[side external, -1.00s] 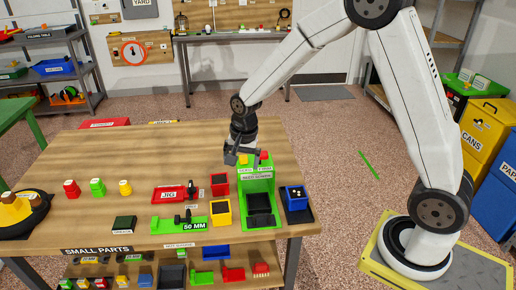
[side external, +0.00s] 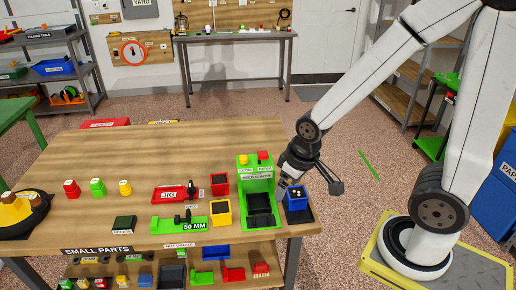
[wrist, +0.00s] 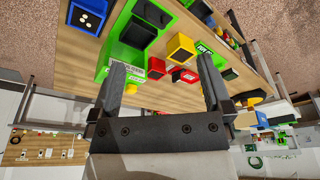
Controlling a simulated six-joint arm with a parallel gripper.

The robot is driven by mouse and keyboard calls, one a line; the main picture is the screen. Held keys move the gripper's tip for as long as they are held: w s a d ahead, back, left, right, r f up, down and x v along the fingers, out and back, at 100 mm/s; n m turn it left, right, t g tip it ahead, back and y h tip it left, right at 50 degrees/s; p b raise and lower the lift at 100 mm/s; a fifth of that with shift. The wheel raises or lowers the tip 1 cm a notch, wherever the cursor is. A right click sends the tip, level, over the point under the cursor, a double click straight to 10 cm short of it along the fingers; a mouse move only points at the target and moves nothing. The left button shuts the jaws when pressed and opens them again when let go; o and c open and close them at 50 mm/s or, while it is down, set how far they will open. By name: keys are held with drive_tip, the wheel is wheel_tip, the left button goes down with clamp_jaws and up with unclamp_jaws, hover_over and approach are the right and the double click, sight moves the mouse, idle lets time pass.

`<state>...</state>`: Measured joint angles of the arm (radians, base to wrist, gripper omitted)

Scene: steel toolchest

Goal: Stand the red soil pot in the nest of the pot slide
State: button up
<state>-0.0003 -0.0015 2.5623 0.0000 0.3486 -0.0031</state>
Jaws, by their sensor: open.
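The red soil pot (side external: 219,184) is a small square pot with a dark top, upright on the bench left of the green seed station. It also shows in the wrist view (wrist: 184,75), between the finger lines. The pot slide appears to be the black part (side external: 260,203) in the front of the green station (side external: 257,181); its nest looks empty of pots, though small detail is unclear. My gripper (side external: 311,184) is open and empty, tilted, above and behind the blue pot at the bench's right end. Its fingers stand wide apart in the wrist view (wrist: 163,80).
A yellow pot (side external: 221,212) stands in front of the red one. A blue pot with pale pieces (side external: 296,198) stands on a dark pad right of the station. A red jig (side external: 175,193) and a green 50 MM gauge (side external: 180,224) lie left.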

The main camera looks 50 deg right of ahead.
drive_tip(key=shift+w, duration=0.15)
drive_tip(key=m+g, duration=0.4)
drive_tip(key=m, duration=0.2)
hover_over(219, 180)
drive_tip(key=shift+y, duration=0.4)
wheel_tip(219, 180, down, 10)
drive_tip(key=shift+r, duration=0.1)
drive_tip(key=shift+w+d+f+m, duration=0.25)
drive_tip(key=shift+w+f+m, duration=0.15)
drive_tip(key=shift+f, duration=0.3)
drive_tip(key=shift+s+f, duration=0.15)
drive_tip(key=shift+f, duration=1.15)
